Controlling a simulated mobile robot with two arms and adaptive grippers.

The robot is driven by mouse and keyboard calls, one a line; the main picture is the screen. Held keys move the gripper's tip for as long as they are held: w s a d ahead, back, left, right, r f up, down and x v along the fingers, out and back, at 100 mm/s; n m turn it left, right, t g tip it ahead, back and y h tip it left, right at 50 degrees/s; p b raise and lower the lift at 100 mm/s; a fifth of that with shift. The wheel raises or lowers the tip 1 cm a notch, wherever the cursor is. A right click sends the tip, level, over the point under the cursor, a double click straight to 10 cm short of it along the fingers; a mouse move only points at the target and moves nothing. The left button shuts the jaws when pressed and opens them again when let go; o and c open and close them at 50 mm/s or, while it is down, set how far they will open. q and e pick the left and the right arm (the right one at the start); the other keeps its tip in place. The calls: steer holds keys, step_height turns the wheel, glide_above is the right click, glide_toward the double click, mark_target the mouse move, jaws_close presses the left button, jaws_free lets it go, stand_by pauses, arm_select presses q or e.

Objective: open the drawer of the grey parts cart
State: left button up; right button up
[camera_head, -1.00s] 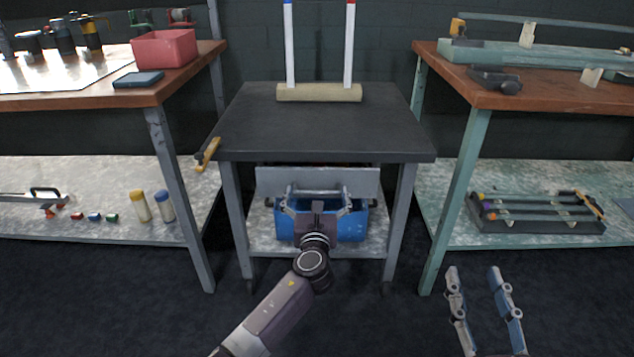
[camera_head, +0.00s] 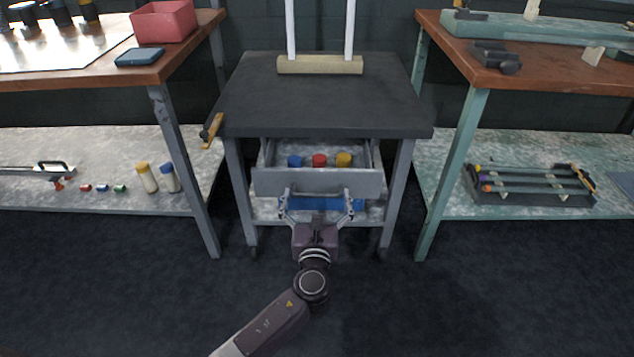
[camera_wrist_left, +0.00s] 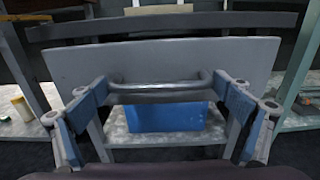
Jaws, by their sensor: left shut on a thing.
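The grey parts cart (camera_head: 320,95) stands in the middle with a dark top. Its drawer (camera_head: 265,182) is pulled part way out, and blue, red and yellow round items (camera_head: 319,160) show inside it. My left gripper (camera_head: 317,195) is at the drawer's bar handle (camera_head: 318,191), its fingers at the two ends of the bar. In the left wrist view the handle (camera_wrist_left: 160,87) lies between the fingers, against the grey drawer front (camera_wrist_left: 220,55). My right gripper is out of view.
A blue bin (camera_wrist_left: 165,117) sits on the cart's lower shelf below the drawer. A bench with a red bin (camera_head: 163,20) stands left, and a green-legged bench (camera_head: 455,160) stands right. A yellow-handled tool (camera_head: 212,130) hangs at the cart's left edge. Open floor lies in front.

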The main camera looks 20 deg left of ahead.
arm_select(q)
steer(key=shift+p+v, duration=0.3)
steer(key=shift+v, duration=0.6)
steer(key=shift+s+a, duration=0.1)
steer(key=o, duration=1.4)
steer(key=v, duration=1.2)
